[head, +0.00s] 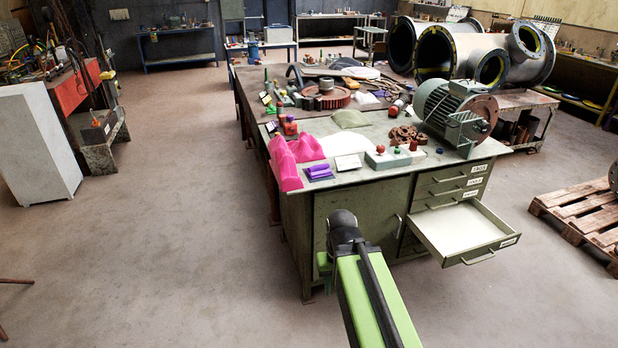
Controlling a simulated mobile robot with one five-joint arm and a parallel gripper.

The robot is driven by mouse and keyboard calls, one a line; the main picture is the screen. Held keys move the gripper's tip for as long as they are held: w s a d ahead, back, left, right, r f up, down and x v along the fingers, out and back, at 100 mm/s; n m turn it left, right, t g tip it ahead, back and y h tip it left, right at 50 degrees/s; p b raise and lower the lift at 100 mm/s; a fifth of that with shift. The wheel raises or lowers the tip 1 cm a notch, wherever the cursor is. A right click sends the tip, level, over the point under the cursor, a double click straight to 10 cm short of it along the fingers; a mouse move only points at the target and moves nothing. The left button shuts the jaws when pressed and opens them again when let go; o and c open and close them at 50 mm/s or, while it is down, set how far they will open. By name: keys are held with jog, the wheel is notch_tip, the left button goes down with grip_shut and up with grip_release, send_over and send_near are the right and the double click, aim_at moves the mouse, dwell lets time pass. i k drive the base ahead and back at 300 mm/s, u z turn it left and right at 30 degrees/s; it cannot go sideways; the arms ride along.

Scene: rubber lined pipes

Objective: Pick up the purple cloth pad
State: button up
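The purple cloth pad (320,171) is a small folded pad lying near the front left edge of the green workbench top (368,180). It is between a bright pink draped cloth and a small white-topped block. My green and black arm reaches up from the bottom of the head view and ends at a dark joint in front of the bench cabinet, below and right of the pad. The gripper fingers cannot be made out; they seem hidden behind or below the arm. Nothing touches the pad from my side.
The pink cloth (287,168) hangs over the bench's left corner. A block with red and green buttons (388,158) and a grey-green motor (452,110) stand to the right. An open drawer (462,235) juts out at front right.

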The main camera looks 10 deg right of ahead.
aim_at(319, 171)
jog(key=z, duration=0.05)
jog(key=i, duration=0.9)
jog(key=u, duration=2.9)
jog(key=k, duration=0.2)
jog(key=u, duration=1.2)
jog(key=k, duration=1.45)
jog(key=z, duration=0.9)
